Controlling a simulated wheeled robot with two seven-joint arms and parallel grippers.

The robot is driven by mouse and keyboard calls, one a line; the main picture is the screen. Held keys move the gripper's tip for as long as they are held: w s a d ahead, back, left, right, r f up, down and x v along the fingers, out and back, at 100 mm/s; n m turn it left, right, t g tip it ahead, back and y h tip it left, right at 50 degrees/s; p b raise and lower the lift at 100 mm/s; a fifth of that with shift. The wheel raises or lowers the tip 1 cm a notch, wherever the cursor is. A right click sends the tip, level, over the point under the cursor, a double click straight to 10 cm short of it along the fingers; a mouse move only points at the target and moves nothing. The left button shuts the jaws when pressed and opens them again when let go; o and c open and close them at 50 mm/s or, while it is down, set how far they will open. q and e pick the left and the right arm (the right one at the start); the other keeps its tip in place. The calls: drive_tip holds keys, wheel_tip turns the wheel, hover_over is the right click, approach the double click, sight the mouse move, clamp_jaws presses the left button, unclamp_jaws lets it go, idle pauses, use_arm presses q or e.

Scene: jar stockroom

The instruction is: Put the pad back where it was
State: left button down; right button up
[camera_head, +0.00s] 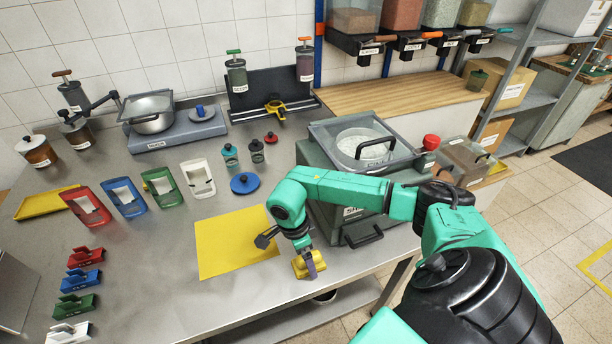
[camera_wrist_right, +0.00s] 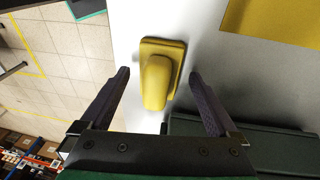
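The pad (camera_head: 300,266) is a yellow block with a raised rounded grip on a flat base. It sits on the steel table near the front edge, right of the yellow mat (camera_head: 228,246). In the right wrist view the pad (camera_wrist_right: 157,78) shows between the two dark fingers, with gaps on both sides. My right gripper (camera_wrist_right: 159,76) is open, with its fingers either side of the pad's grip; how far down they reach cannot be told. In the head view my right gripper (camera_head: 310,264) partly covers the pad. My left gripper is not in view.
A green-grey machine (camera_head: 335,192) with a clear lid stands close behind and right of my right gripper. A blue lid (camera_head: 245,183), several coloured holders (camera_head: 165,187) and a yellow tray (camera_head: 44,203) lie further left. The mat's surface is bare.

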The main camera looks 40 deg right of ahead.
wheel_tip(320, 180, up, 12)
drive_tip(key=w+a+b, duration=0.1)
drive_tip(key=w+b, duration=0.1)
drive_tip(key=b, duration=0.1)
drive_tip(key=shift+a, duration=0.15)
idle(0.4)
